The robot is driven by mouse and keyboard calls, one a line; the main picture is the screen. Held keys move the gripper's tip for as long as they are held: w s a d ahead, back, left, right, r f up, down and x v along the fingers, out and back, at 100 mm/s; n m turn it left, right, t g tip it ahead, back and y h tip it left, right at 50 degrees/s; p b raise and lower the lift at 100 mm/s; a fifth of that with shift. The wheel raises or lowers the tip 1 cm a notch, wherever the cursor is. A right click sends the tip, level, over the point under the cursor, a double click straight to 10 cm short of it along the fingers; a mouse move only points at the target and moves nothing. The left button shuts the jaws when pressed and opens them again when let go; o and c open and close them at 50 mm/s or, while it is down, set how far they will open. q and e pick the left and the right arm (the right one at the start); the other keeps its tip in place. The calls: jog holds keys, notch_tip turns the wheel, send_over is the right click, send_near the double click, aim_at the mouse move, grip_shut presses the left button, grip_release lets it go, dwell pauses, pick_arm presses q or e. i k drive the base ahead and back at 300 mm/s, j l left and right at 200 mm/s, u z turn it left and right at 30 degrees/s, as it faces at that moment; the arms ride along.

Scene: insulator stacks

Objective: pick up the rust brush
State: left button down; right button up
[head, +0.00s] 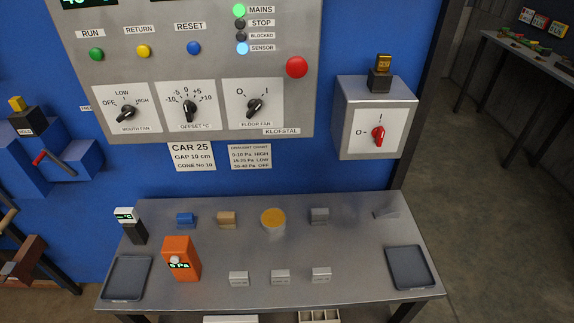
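I cannot clearly make out a rust brush. A row of small items lies along the grey metal table (205,295): a blue block (186,219), a tan block (227,219), a round tin with a yellow-orange top (273,219), a grey block (319,215) and a flat grey wedge-like piece (386,212). No bristles are distinguishable on any of them. A reddish-brown object (27,258) is partly visible at the left edge; I cannot tell what it is. Neither gripper is in view.
An orange meter (180,259) and a small white-topped device (128,224) stand at the table's left. Dark trays (127,278) and (410,267) lie at both ends. Three small label cards line the front. A control panel (215,70) and red-switch box (377,130) are behind.

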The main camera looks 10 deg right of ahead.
aim_at(318, 216)
jog(key=u, duration=1.15)
jog(key=z, duration=1.65)
jog(key=k+l, duration=0.15)
jog(key=l, duration=0.2)
jog(key=k+l+u, duration=0.1)
jog(key=l, duration=0.3)
jog(key=k, duration=0.1)
